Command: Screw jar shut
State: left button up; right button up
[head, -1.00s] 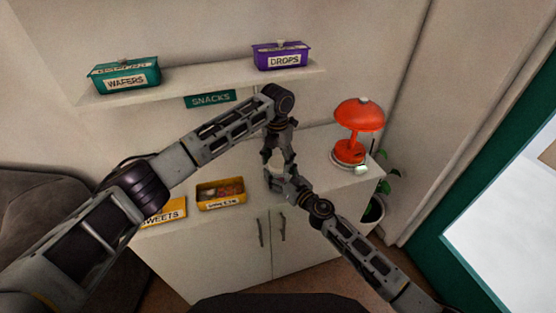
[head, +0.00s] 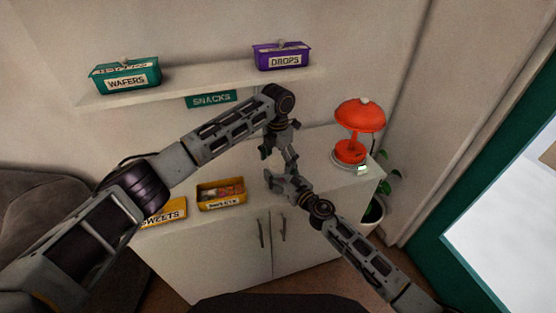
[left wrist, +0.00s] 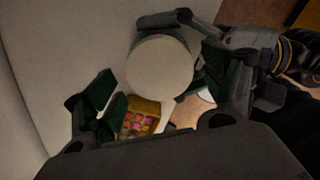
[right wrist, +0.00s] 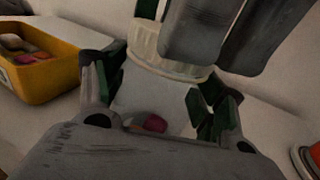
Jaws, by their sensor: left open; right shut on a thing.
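The jar (right wrist: 150,100) is a clear, upright body with a dark red sweet low inside. Its round cream lid (left wrist: 160,68) sits on top; the lid's ribbed side shows in the right wrist view (right wrist: 170,58). I cannot tell how tight it is. My right gripper (head: 279,181) is shut on the jar body, a finger on each side. My left gripper (head: 278,152) is directly above, pointing down, its fingers open on either side of the lid and seemingly clear of it. In the head view the grippers hide most of the jar.
Yellow tins of sweets, one open (head: 222,205) and one labelled SWEETS (head: 165,212), stand on the left of the white cabinet (head: 205,245). A red lamp (head: 358,118) stands at the right. A shelf above holds a teal WAFERS tin (head: 125,76) and a purple DROPS tin (head: 282,56).

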pick_arm(q)
jog(key=shift+r, duration=2.25)
jog(key=shift+r, duration=0.1)
jog(key=shift+c, duration=0.3)
